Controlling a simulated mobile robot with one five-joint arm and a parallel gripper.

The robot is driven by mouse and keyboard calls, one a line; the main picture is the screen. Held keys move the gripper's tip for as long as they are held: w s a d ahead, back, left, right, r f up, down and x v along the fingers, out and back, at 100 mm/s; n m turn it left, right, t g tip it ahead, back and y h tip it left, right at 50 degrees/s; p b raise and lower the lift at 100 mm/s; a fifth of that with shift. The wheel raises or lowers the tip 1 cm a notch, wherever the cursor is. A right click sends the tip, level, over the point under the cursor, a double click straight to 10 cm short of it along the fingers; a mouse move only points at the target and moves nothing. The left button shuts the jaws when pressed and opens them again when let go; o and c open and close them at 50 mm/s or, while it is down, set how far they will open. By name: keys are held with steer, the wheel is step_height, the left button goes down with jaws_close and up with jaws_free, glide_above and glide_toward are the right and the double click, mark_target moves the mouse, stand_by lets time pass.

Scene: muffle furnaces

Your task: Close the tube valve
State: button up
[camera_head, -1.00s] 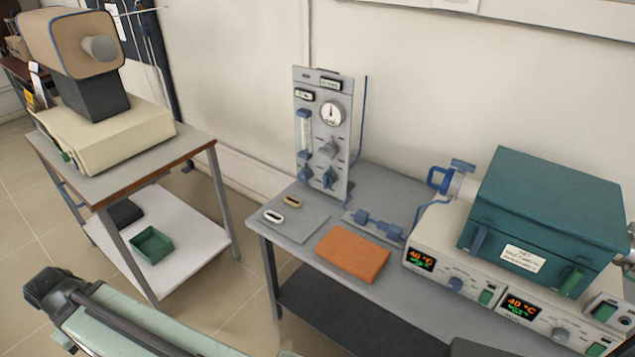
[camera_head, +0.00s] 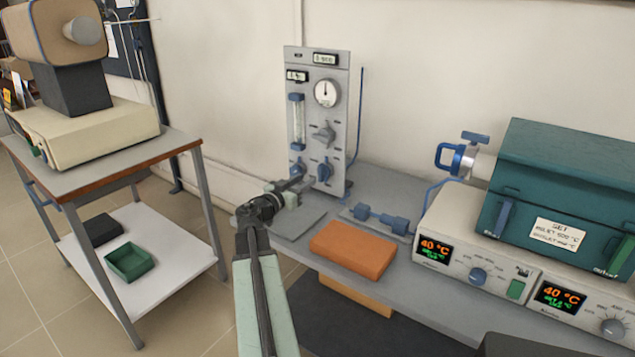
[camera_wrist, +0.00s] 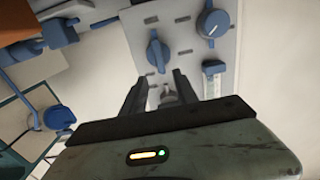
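A grey gas panel (camera_head: 342,118) stands upright at the back of the bench, with a grey valve knob (camera_head: 323,134), a blue valve knob (camera_head: 325,172) below it and another blue knob (camera_head: 298,170) at lower left. Nothing readable marks one as the tube valve. A blue-handled fitting (camera_head: 461,155) sits on the teal furnace's left side. My gripper (camera_head: 297,182) is in front of the panel's lower part. In the wrist view my gripper (camera_wrist: 160,80) is open; a grey part (camera_wrist: 168,97) shows between its fingers, and the blue knob (camera_wrist: 158,55) lies beyond the tips. Contact cannot be told.
An orange pad (camera_head: 352,249) and blue tube fittings (camera_head: 381,218) lie on the bench (camera_head: 440,265). The teal furnace (camera_head: 560,190) stands on control boxes at right. A separate cart (camera_head: 105,175) with a green tray (camera_head: 131,262) is at left.

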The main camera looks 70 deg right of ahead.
mark_target(319, 170)
steer(key=x, duration=0.7)
steer(key=shift+d, duration=0.35)
jaws_close()
